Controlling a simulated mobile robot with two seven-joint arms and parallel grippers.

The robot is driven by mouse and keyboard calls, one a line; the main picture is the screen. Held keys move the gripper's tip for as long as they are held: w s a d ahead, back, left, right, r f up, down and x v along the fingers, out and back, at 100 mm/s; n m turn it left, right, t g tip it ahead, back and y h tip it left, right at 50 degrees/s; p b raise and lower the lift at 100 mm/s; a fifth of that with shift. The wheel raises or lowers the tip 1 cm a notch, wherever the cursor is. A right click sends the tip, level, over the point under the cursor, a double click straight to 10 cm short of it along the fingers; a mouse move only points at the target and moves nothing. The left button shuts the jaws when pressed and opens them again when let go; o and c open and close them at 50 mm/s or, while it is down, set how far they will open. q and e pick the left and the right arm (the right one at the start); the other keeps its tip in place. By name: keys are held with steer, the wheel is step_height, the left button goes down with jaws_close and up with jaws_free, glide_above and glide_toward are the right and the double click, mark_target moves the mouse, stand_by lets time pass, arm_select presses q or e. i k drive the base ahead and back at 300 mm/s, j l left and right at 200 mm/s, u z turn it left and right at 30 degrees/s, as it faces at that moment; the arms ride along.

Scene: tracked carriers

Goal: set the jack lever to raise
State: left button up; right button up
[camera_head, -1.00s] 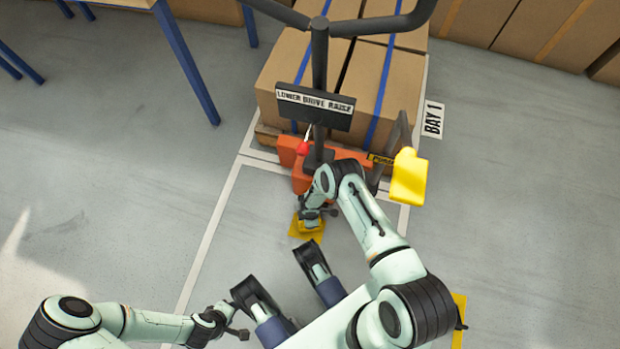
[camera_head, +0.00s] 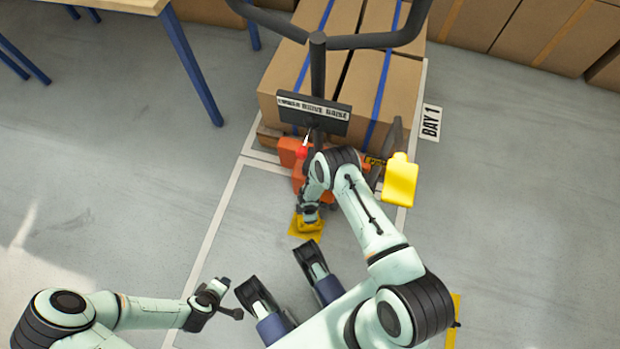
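The orange pallet jack (camera_head: 288,151) stands at the pallet, with a dark upright column (camera_head: 318,72) and handlebar. A black plate (camera_head: 313,112) on the column reads LOWER, DRIVE, RAISE. The jack lever (camera_head: 302,153) shows a red knob hanging below the plate's left-centre; I cannot tell which word it is set to. My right arm bends over the jack's front, and its gripper (camera_head: 307,213) is low, below and apart from the knob in the picture. Its fingers are mostly hidden. My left gripper (camera_head: 229,299) is at lower left, far from the jack; its finger opening is unclear.
Cartons with blue straps (camera_head: 300,75) sit on a pallet behind the jack. A yellow object (camera_head: 401,181) is right of my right arm. A blue-legged table (camera_head: 190,62) is at upper left. A BAY 1 label (camera_head: 431,121) lies at right. The left floor is clear.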

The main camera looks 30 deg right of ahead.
mark_target(301, 152)
steer(key=k, duration=1)
